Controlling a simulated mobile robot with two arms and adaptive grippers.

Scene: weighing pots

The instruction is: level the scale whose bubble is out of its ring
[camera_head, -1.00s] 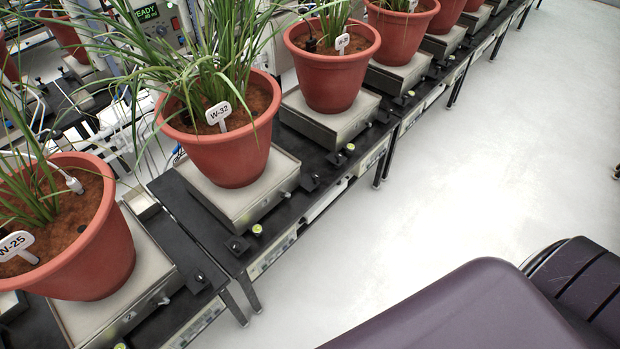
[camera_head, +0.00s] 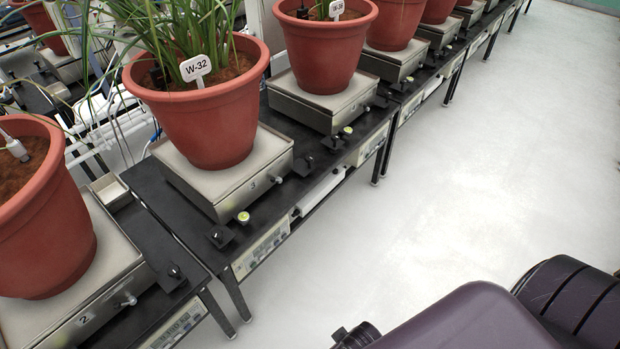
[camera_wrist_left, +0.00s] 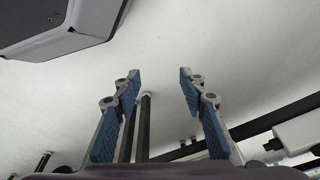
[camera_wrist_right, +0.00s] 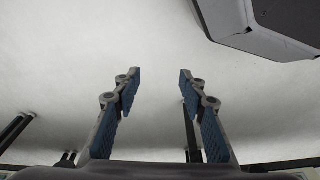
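Several scales stand in a row on black tables in the head view. The scale marked 3 (camera_head: 258,180) bears the terracotta pot labelled W-32 (camera_head: 205,125). The scale marked 2 (camera_head: 100,305) bears a pot (camera_head: 45,230) at the left edge. Round yellow-green bubble levels sit in front, one by scale 3 (camera_head: 243,217) and one further back (camera_head: 347,131); their bubbles are too small to judge. My left gripper (camera_wrist_left: 158,82) is open and empty in its wrist view. My right gripper (camera_wrist_right: 158,80) is open and empty in its wrist view. Neither gripper shows in the head view.
Black knobs (camera_head: 221,236) stand along the tables' front edge, and a small metal knob (camera_head: 128,299) is on scale 2's front. Display panels (camera_head: 262,250) hang under the edge. Tubes and white pipes run behind the pots.

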